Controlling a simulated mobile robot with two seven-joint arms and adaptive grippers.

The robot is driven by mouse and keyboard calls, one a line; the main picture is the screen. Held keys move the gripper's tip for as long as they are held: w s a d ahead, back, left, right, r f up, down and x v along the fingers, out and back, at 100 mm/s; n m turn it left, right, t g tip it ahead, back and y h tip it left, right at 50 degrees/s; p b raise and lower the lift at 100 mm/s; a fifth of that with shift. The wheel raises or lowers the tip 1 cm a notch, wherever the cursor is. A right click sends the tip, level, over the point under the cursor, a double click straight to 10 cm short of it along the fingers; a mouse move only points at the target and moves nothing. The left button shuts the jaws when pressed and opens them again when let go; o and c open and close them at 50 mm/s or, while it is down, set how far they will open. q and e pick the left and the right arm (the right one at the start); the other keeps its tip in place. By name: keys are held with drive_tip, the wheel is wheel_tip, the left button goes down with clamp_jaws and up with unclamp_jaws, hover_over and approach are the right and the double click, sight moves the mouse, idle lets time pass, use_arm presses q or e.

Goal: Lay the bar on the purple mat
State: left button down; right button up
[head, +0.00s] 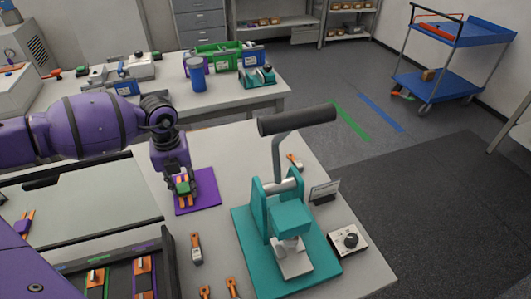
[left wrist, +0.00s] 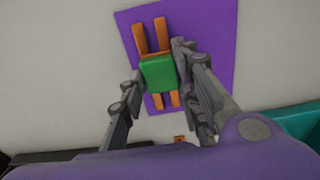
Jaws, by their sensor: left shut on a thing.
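The bar, a green block with orange prongs at both ends, is in my left gripper (head: 186,187); its green middle shows in the head view (head: 183,187) and in the left wrist view (left wrist: 158,73). In the left wrist view the gripper's (left wrist: 160,66) two fingers stand on either side of the green block. The purple mat (head: 190,208) lies flat on the bench, and it also fills the upper middle of the left wrist view (left wrist: 215,50). The bar is over the mat; I cannot tell whether it touches. My right gripper is not in view.
A teal press (head: 290,215) with a black-handled lever stands right of the mat. A small knob box (head: 348,240) is beside it. An orange-and-grey tool (head: 196,248) lies in front of the mat. A dark-framed tray (head: 168,262) holds orange pieces at the lower left.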

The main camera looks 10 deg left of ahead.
sight(183, 187)
use_arm(q)
drive_tip(key=shift+f, duration=0.1)
drive_tip(key=shift+f, duration=0.1)
drive_tip(key=c, duration=1.3)
unclamp_jaws()
wheel_tip(183, 187, up, 12)
drive_tip(key=shift+r, duration=0.2)
